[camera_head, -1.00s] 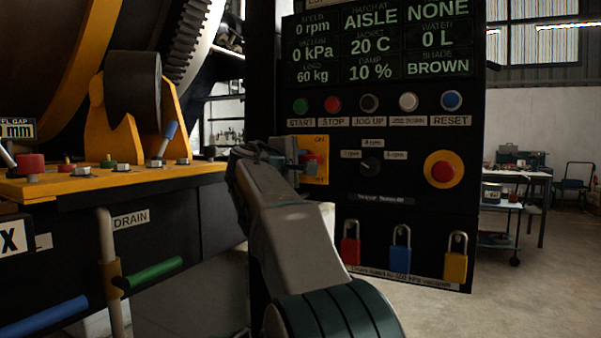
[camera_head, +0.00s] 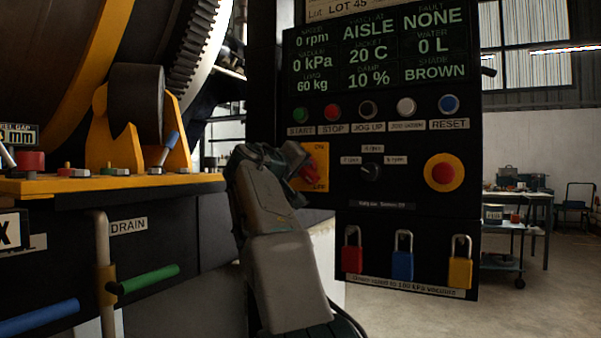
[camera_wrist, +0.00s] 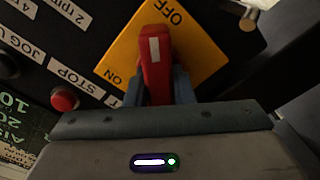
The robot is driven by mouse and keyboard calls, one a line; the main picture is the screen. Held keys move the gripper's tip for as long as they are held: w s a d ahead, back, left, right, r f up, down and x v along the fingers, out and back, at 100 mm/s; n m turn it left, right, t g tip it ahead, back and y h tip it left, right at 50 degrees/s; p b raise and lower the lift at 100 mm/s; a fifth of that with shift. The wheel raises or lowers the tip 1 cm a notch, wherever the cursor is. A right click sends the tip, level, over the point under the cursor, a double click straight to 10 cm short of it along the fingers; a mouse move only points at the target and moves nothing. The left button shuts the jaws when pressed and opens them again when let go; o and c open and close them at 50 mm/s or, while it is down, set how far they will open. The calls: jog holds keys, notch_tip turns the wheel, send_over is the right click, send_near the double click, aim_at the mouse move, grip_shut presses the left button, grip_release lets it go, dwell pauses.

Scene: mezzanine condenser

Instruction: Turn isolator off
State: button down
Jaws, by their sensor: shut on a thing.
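The isolator is a yellow plate (camera_head: 319,160) marked ON at the top and OFF at the bottom, with a red handle (camera_head: 309,173) on it. In the wrist view the yellow plate (camera_wrist: 204,52) appears turned, and the red handle (camera_wrist: 155,55) with a white mark stands at a slant to the ON–OFF line. My gripper (camera_head: 300,166) is at the handle; in the wrist view its two fingers (camera_wrist: 160,88) sit on either side of the handle, shut on it. In the head view my gripper hides part of the handle and the plate's left side.
The black panel (camera_head: 430,205) has a row of buttons, a selector knob (camera_head: 371,171) and a red emergency stop (camera_head: 443,173) right of the isolator. Red (camera_head: 352,258), blue (camera_head: 402,264) and yellow (camera_head: 460,271) padlocks hang below. The orange machine ledge (camera_head: 130,183) is at left.

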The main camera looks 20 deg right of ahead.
jog(key=shift+f+m, duration=0.1)
jog(key=shift+m, duration=0.2)
dwell(0.4)
jog(key=c, duration=1.2)
grip_release()
jog(key=shift+c, duration=0.2)
jog(key=shift+a, duration=0.1)
jog(key=b+v, duration=0.2)
jog(key=v, duration=1.1)
jog(key=shift+s+a, duration=0.2)
jog(key=shift+a, duration=0.05)
